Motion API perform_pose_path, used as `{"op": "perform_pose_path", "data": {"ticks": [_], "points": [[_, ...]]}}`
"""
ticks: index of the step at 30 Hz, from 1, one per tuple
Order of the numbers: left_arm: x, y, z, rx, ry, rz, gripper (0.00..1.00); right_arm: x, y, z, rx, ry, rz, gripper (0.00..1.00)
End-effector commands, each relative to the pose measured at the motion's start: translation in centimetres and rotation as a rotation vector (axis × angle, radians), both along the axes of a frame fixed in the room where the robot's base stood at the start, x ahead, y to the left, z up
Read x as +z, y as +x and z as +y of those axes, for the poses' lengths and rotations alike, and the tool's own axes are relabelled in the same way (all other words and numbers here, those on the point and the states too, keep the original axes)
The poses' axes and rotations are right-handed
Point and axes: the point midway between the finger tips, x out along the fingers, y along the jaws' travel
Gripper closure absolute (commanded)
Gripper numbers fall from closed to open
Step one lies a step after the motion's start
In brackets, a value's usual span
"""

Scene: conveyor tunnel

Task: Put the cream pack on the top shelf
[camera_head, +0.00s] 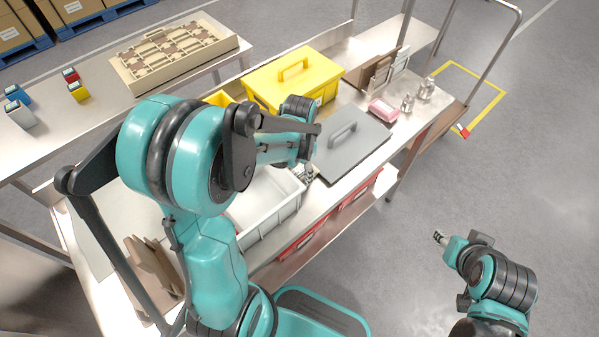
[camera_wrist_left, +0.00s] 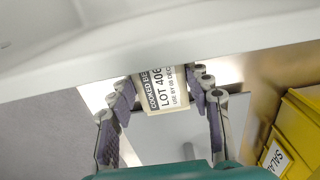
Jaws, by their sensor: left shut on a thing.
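The cream pack (camera_wrist_left: 166,92) shows in the left wrist view, with a black and white label reading "COOKED BE…" and "LOT 406". My left gripper (camera_wrist_left: 163,100) has a finger on each side of it and is shut on it. In the head view my left gripper (camera_head: 308,172) is over the bench between the white tray and the grey lid, and my own arm hides most of the pack. My right gripper (camera_head: 440,237) is out over the floor at the right, too small to read its fingers. I cannot tell which surface is the top shelf.
On the bench are a white tray (camera_head: 262,232), a grey lid with a handle (camera_head: 355,155), a yellow lidded box (camera_head: 318,70), a pink pack (camera_head: 383,109) and metal shakers (camera_head: 425,91). Red bins (camera_head: 357,204) sit below. A pale wall or rim (camera_wrist_left: 200,66) crosses the left wrist view close ahead.

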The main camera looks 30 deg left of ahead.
Motion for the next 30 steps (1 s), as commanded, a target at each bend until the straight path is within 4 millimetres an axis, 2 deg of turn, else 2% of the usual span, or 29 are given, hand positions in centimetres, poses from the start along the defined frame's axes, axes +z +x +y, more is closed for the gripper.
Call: {"op": "perform_pose_path", "data": {"ticks": [8, 9, 11, 20, 23, 26, 30], "points": [[-0.3, 0.0, 0.0, 0.000, 0.000, 0.000, 1.00, -0.2, 0.0, 0.0, 0.000, 0.000, 0.000, 0.60], [-0.2, 0.0, 0.0, 0.000, 0.000, 0.000, 0.43, -0.2, 0.0, 0.0, 0.000, 0.000, 0.000, 0.60], [-0.2, 0.0, 0.0, 0.000, 0.000, 0.000, 0.30, -0.1, 0.0, 0.0, 0.000, 0.000, 0.000, 0.60], [-0.1, 0.0, -0.1, 0.000, 0.000, 0.000, 0.30, -0.1, 0.0, 0.0, 0.000, 0.000, 0.000, 0.60], [0.5, 0.0, -0.1, 0.000, 0.000, 0.000, 0.30, 0.4, 0.0, 0.0, 0.000, 0.000, 0.000, 0.60], [2.1, 0.0, -0.1, 0.000, 0.000, 0.000, 0.30, 1.0, 0.0, 0.0, 0.000, 0.000, 0.000, 0.60], [5.3, 0.0, -0.1, 0.000, 0.000, 0.000, 0.30, 2.3, 0.0, 0.0, 0.000, 0.000, 0.000, 0.60]]}}
